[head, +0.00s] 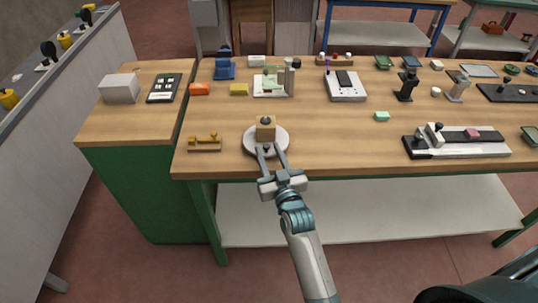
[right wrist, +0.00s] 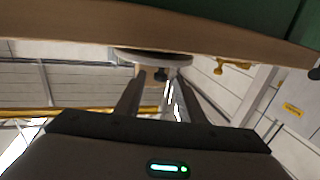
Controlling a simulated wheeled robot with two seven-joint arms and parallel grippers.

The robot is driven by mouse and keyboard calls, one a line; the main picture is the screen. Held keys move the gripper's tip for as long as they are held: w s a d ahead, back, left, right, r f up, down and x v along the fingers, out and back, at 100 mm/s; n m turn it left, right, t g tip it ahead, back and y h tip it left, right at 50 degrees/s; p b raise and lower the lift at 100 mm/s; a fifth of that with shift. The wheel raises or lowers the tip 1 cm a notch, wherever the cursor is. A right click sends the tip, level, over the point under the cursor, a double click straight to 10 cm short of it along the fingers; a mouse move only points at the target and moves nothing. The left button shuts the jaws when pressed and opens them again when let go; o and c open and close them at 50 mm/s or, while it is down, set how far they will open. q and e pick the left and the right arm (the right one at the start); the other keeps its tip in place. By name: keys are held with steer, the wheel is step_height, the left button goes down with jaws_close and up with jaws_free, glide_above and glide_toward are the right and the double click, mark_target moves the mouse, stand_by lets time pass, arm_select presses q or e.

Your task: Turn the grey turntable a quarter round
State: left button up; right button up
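The grey turntable (head: 284,143) is a round disc near the front edge of the wooden bench. A wooden block (head: 265,127) stands on it, and a small dark knob (head: 266,150) shows near its front rim. My right gripper (head: 269,150) reaches in from the front with its fingers spread, one on each side of the knob. In the right wrist view the turntable (right wrist: 150,56) is ahead of the fingers, with the dark knob (right wrist: 161,75) between the open fingertips. I cannot tell whether a finger touches it. My left gripper is not in view.
A wooden piece with brass parts (head: 205,143) lies left of the turntable. The bench front between turntable and fixture is clear.

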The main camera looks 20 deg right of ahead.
steer(key=shift+w, duration=0.15)
jaws_close()
